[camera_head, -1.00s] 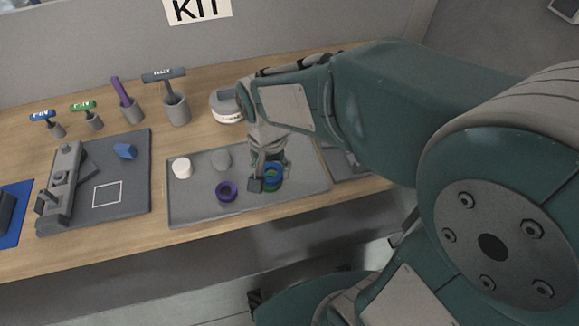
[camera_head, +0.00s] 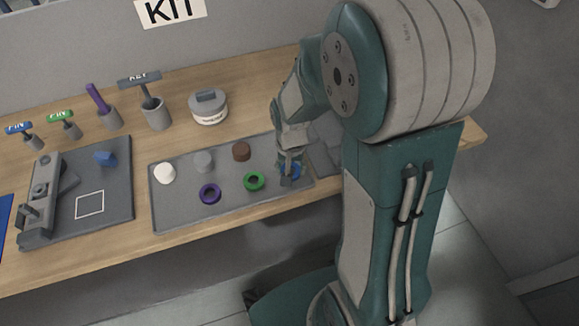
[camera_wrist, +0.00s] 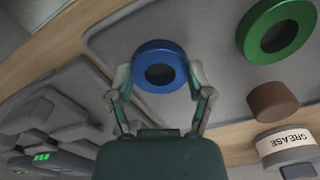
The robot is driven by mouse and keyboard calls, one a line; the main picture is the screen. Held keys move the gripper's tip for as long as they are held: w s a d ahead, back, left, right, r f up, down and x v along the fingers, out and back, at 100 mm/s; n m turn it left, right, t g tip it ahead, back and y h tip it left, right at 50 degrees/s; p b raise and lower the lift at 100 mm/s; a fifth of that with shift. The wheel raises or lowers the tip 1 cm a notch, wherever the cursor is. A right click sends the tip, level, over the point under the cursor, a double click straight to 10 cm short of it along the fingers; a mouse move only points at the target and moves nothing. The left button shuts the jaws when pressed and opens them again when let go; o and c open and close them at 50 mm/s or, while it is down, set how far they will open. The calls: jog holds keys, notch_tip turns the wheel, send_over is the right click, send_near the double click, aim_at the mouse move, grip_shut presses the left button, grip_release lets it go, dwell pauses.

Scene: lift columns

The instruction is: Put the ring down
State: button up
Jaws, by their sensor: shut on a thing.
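The blue ring (camera_wrist: 160,66) is between the two fingers of my gripper (camera_wrist: 158,85) in the wrist view, with a finger against each side. In the head view my gripper (camera_head: 289,170) is over the right end of the grey tray (camera_head: 228,204), and the blue ring (camera_head: 291,171) shows partly behind its fingers. Whether the ring touches the tray surface I cannot tell. The green ring (camera_head: 246,184) lies on the tray just left of my gripper, and it also shows in the wrist view (camera_wrist: 298,28). The purple ring (camera_head: 204,199) lies further left.
A white (camera_head: 164,173), a grey (camera_head: 204,162) and a brown cylinder (camera_head: 241,152) stand along the tray's back. A grease tub (camera_head: 209,108) stands behind it. A dark board with a clamp (camera_head: 41,197) lies left.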

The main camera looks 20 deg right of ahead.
jog(key=shift+d, duration=0.2)
jog(key=shift+f, duration=0.1)
jog(key=o, duration=1.3)
jog(key=shift+a, duration=0.15)
jog(key=shift+c, duration=0.2)
jog(key=shift+a, duration=0.25)
jog(key=shift+d, duration=0.15)
